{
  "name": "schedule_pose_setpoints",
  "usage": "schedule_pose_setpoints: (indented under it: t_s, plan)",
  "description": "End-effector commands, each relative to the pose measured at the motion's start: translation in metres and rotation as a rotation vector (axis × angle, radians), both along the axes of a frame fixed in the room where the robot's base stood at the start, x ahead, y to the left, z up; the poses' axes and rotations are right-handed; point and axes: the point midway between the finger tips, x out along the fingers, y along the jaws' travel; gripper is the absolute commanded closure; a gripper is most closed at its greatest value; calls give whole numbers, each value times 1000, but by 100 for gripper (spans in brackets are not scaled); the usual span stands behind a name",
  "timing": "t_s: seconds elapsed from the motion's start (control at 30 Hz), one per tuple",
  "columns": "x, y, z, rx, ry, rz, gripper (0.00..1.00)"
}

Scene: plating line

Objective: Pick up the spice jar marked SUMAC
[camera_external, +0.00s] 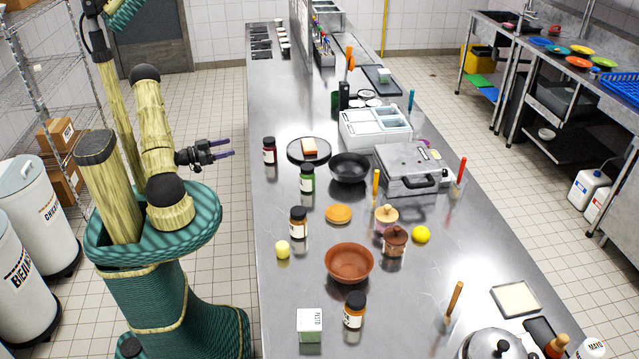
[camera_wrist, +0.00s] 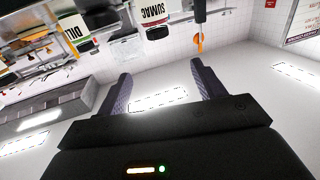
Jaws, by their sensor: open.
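My gripper (camera_external: 231,148) is open and empty, held in the air left of the steel counter, its fingers pointing right toward it. In the wrist view my gripper (camera_wrist: 161,82) shows both fingers apart with nothing between them. That view is upside down. The SUMAC jar (camera_wrist: 156,14) is at its top edge, beyond the fingertips and partly cut off. In the external view the dark red jar (camera_external: 270,152) near the counter's left edge fits its place, though its label is too small to read. It stands upright, apart from my gripper.
A dark plate with food (camera_external: 296,156) and a black bowl (camera_external: 350,168) stand close by. Another jar (camera_external: 299,223) is nearer the front. The counter's left edge lies before my gripper.

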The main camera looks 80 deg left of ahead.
Motion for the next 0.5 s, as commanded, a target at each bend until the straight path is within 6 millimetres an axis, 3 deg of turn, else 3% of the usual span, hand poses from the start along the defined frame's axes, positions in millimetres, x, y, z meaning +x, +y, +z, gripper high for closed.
schedule_pose_setpoints:
  t_s: [0.1, 0.5]
  plan:
    - [0, 0, -8, 0, 0, 0, 31]
    - [8, 1, -6, 1, -1, -2, 31]
